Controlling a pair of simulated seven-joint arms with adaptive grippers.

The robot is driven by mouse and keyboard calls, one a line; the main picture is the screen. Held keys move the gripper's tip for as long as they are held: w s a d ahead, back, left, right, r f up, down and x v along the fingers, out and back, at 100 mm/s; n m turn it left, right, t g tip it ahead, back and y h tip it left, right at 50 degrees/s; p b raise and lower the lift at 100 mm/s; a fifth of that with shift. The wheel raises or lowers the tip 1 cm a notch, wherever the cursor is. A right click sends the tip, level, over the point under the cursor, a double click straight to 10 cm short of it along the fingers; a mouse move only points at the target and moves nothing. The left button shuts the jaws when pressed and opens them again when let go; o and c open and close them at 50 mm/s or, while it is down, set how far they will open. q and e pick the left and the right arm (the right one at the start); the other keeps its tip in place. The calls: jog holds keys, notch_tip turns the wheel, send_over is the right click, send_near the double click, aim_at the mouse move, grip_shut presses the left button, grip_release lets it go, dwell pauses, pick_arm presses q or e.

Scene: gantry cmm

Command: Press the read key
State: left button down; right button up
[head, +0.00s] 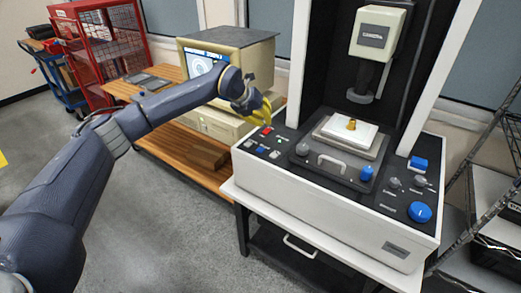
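The measuring machine (330,218) is a white-framed console with a black top. Its left key panel (264,142) carries a small red key (267,130) and several small pale, green and blue keys. Their labels are too small to read, so I cannot tell which is the read key. My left gripper (262,114), with yellow fingers, hangs just above the back left of this panel, apart from the keys as far as I can see. Its fingers look close together, but whether they are shut is unclear. My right gripper is out of view.
A gold part (351,124) sits on the machine's pale stage under the camera head (377,32). Blue knobs (419,212) and grey knobs stand at the right. A beige monitor (228,58) stands behind my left arm on a wooden bench (192,160).

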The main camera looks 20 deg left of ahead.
aim_at(264, 149)
pick_arm(q)
jog(key=shift+f, duration=0.1)
jog(key=shift+f, duration=4.25)
jog(key=c, duration=2.1)
grip_release()
grip_shut()
